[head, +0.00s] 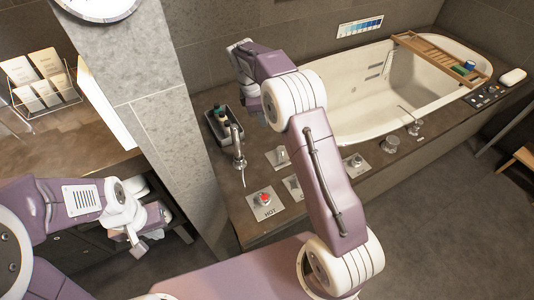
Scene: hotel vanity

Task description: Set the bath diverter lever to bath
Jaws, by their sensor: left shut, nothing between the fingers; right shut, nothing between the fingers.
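Several square control plates sit on the brown tub ledge. One has a red knob (265,199) and is marked HOT. Beside it is a plate (292,187) partly hidden by my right arm. Another plate with a metal fitting (280,157) lies farther back, and one more (357,163) is right of my arm. I cannot tell which one is the diverter lever, or read its setting. My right gripper (238,46) is shut and empty, raised beyond the faucet. My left gripper (138,246) is shut and empty, low at the left near the counter front.
A white bathtub (360,128) has a wooden caddy (437,57) across it. A curved faucet (237,146) and a dark tray of bottles (211,124) stand at the ledge's left end. A grey tiled pillar (150,100) separates the counter from the tub.

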